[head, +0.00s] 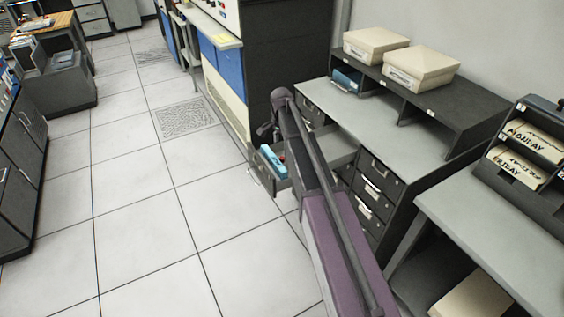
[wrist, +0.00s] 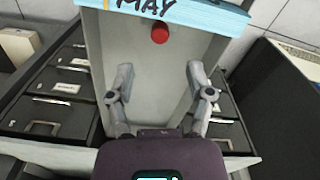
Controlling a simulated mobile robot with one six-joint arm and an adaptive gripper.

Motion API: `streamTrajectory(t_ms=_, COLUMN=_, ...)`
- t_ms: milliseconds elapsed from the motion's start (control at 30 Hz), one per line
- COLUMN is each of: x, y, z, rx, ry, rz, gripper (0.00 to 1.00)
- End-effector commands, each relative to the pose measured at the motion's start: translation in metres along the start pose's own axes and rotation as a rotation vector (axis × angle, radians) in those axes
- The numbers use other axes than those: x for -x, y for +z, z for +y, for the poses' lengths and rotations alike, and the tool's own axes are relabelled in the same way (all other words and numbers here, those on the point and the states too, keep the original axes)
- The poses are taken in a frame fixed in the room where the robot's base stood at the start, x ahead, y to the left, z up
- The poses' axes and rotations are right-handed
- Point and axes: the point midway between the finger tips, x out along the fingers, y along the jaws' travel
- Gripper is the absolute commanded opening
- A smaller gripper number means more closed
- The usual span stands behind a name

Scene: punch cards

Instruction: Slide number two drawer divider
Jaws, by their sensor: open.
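A pulled-out light grey drawer (wrist: 146,61) lies under my gripper in the wrist view; its outer end also shows in the head view (head: 277,183). Blue cards marked MAY (wrist: 190,14) stand at its far end, seen also in the head view (head: 271,161). A red knob (wrist: 160,33) sits just below the cards; it may belong to the drawer divider, whose plate I cannot make out clearly. My gripper (wrist: 160,76) is open and empty, its fingers apart over the bare drawer interior, short of the knob. In the head view my arm hides part of the drawer.
Shut dark drawers with label holders (wrist: 57,86) flank the open one. The grey desktop (head: 385,130) carries a dark shelf (head: 440,105) with two beige boxes (head: 420,64). A desk with MONDAY and FRIDAY cards (head: 535,140) stands right. Tiled floor (head: 150,220) is clear on the left.

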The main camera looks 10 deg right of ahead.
Motion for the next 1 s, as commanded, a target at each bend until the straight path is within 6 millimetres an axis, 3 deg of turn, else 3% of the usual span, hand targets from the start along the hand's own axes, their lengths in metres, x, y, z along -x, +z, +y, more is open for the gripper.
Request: streamTrajectory(t_ms=1000, x=-0.076, y=-0.001, z=0.001, rx=-0.001, ry=0.000, rz=0.000, gripper=0.67)
